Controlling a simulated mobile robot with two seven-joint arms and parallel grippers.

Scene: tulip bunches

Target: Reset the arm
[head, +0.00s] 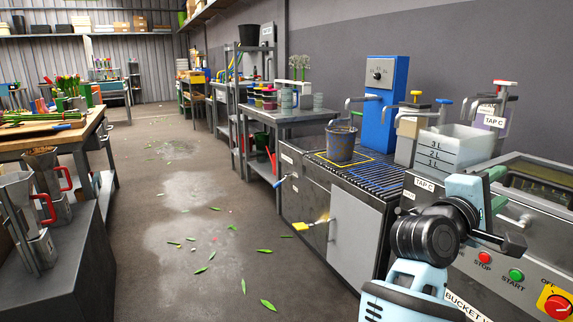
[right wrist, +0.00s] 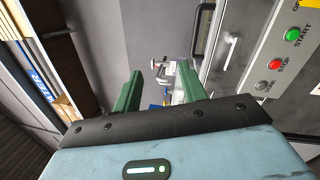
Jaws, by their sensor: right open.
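My right arm rises from the bottom right in the head view, in front of the steel machine. Its right gripper (head: 497,190) is raised before the machine's front and points away from me. In the right wrist view the two green fingers of the right gripper (right wrist: 160,72) stand apart with nothing held between them. Taps and a pale container show in the distance past the fingers. My left arm and left gripper are not in view.
A grey bucket (head: 341,140) stands on the slatted counter inside a yellow outline. A clear measuring jug (head: 452,147) stands behind the right gripper. The machine panel (head: 500,262) with buttons is close beside my arm. The aisle floor (head: 190,190) is open, with scattered leaves.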

